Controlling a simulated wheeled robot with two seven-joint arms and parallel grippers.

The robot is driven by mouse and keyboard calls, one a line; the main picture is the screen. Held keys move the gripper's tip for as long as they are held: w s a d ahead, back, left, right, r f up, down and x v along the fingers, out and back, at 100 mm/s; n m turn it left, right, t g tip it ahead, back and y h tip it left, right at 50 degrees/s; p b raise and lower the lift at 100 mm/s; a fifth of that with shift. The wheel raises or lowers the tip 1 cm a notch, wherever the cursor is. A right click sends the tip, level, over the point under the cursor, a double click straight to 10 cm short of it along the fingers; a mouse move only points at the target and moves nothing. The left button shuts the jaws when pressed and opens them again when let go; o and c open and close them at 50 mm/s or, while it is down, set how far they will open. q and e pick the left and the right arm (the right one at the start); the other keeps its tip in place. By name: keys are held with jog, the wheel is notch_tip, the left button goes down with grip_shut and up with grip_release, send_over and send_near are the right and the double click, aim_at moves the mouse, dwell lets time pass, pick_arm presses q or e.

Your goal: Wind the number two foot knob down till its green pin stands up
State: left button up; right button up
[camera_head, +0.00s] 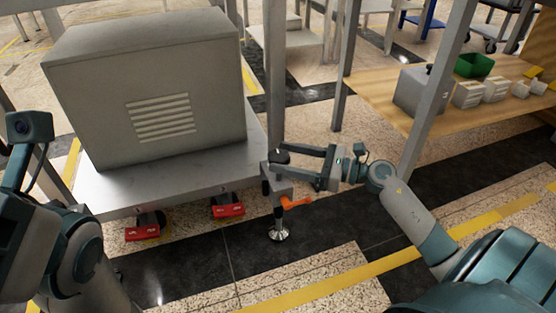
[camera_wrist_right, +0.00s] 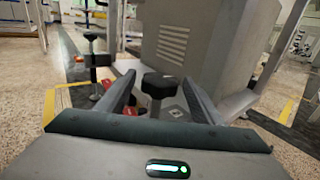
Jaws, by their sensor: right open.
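A black foot knob (camera_head: 279,158) tops a grey bracket at the near right corner of the grey platform. Below it are an orange lever (camera_head: 297,202) and a round metal foot pad (camera_head: 280,235) at the floor. My right gripper (camera_head: 288,157) is open, with its fingers pointing left at the knob. In the right wrist view the knob (camera_wrist_right: 160,85) shows between the two fingers, with a gap on each side. I cannot read a number on this foot, and no green pin shows. My left arm is at the left edge; its gripper fingers are out of view.
A big grey vented cabinet (camera_head: 150,90) stands on the platform (camera_head: 120,187). Two red blocks (camera_head: 143,232) (camera_head: 228,206) sit under its front edge. A grey post rises close behind the knob. A wooden bench (camera_head: 385,98) with boxes is at right. Another black-topped foot (camera_wrist_right: 91,40) shows in the wrist view.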

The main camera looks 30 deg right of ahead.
jog(key=shift+x, duration=1.3)
jog(key=c, duration=1.1)
jog(key=shift+o, duration=0.3)
